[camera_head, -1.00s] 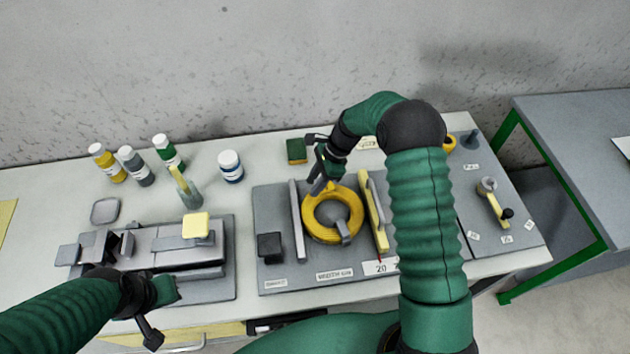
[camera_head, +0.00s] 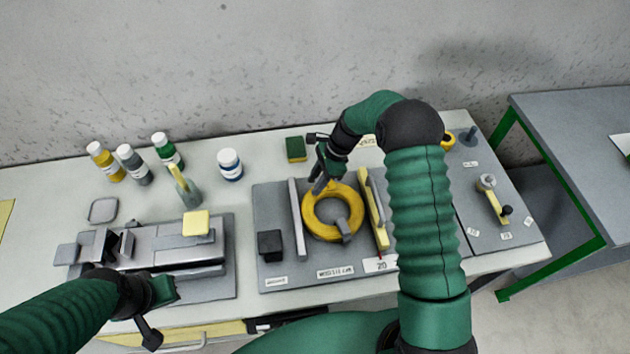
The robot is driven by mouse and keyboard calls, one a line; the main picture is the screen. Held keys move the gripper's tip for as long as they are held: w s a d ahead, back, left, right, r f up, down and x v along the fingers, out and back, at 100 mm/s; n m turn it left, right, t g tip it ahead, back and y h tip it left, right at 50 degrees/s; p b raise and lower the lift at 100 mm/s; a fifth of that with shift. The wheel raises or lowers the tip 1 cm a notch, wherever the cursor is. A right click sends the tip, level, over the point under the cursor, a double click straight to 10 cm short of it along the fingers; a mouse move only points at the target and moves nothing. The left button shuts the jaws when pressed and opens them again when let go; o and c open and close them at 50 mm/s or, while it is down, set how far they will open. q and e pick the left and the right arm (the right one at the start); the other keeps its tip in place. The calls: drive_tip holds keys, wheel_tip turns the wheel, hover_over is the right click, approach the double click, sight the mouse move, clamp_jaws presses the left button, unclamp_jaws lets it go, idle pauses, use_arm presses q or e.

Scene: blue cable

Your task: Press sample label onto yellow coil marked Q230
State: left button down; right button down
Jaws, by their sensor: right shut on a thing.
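A yellow coil (camera_head: 352,222) lies flat on the grey board (camera_head: 278,207), between a grey bar and a yellow bar. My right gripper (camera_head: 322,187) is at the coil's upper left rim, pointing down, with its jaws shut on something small. The held thing is too small and too hidden to make out; I cannot tell whether it touches the coil. No Q230 marking is readable on the coil. My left gripper (camera_head: 158,315) is at the lower left, in front of the grey vise-like fixture; its jaws are not clear.
The grey fixture (camera_head: 205,285) with a yellow pad (camera_head: 196,223) stands at left. Several bottles (camera_head: 230,165) and a green sponge (camera_head: 296,148) stand at the back. A yellow bar (camera_head: 374,222) stands right of the coil. My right arm hides part of the board.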

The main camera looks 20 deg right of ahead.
drive_tip(key=shift+a, duration=0.1)
use_arm(q)
drive_tip(key=shift+a+f, duration=0.1)
drive_tip(key=shift+a, duration=0.3)
drive_tip(key=shift+d, duration=0.1)
use_arm(e)
drive_tip(key=shift+f, duration=0.1)
use_arm(q)
drive_tip(key=shift+d, duration=0.25)
use_arm(e)
drive_tip(key=shift+d+f, duration=0.1)
drive_tip(key=shift+d, duration=0.25)
use_arm(q)
drive_tip(key=shift+a, duration=0.25)
use_arm(e)
drive_tip(key=shift+a, duration=0.25)
use_arm(q)
drive_tip(key=shift+r, duration=0.2)
use_arm(e)
drive_tip(key=shift+s+d+f, duration=0.1)
drive_tip(key=shift+f, duration=0.1)
